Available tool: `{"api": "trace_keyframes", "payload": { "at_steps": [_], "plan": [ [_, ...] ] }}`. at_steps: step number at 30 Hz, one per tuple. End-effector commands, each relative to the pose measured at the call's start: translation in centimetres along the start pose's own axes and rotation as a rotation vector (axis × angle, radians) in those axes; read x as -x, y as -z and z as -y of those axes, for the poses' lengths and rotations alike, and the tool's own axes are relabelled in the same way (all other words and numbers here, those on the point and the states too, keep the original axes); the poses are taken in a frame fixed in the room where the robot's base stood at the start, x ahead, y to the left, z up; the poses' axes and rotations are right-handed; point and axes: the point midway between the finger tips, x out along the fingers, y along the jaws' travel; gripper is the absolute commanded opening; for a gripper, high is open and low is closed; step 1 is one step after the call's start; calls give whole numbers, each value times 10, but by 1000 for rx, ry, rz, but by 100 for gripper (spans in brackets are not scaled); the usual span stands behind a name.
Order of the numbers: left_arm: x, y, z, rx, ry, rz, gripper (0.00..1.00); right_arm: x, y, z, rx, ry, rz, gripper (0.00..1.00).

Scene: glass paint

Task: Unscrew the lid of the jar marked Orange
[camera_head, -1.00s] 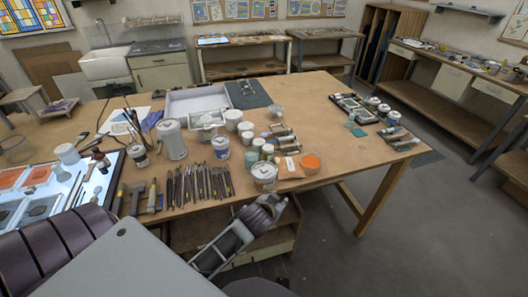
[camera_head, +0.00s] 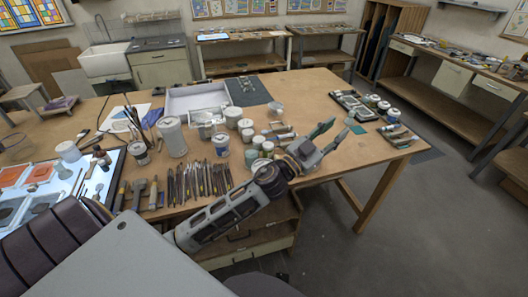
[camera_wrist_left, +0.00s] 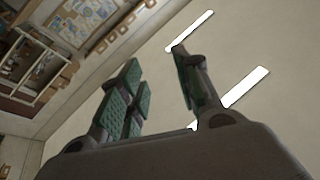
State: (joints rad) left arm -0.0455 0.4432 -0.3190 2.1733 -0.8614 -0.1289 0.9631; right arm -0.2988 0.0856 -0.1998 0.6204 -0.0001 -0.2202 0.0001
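My left gripper (camera_head: 324,138) reaches over the front edge of the table, right of the jar cluster. It is open and empty, its two fingers spread and pointing to the right. The left wrist view also shows the open gripper (camera_wrist_left: 160,90), with green pads and nothing between its fingers. A white jar (camera_head: 259,164) is partly hidden behind my left arm. Several other white-lidded jars (camera_head: 246,126) stand just left of the gripper. I cannot read any jar's marking, so I cannot tell which is marked Orange. My right gripper is not in view.
Brushes and tools (camera_head: 198,180) lie along the front of the wooden table (camera_head: 310,90). A grey mat (camera_head: 247,94) and a white tray (camera_head: 170,105) lie at the back. More jars (camera_head: 384,106) stand at the right end. Some tabletop right of the gripper is bare.

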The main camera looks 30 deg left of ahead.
Motion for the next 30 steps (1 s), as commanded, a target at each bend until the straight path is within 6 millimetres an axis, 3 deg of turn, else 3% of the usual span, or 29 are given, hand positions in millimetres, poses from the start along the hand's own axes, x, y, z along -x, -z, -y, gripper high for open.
{"api": "trace_keyframes", "payload": {
  "at_steps": [7, 14, 24, 30],
  "plan": [
    [-12, 26, -38, -54, -230, -126, 33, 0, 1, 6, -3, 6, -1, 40],
    [-11, 29, -73, -110, -466, -168, 33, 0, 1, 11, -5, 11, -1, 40],
    [8, 0, -109, -200, -816, -92, 33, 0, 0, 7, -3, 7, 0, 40],
    [25, -31, -113, -259, -1001, 32, 33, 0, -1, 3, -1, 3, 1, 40]
  ]
}}
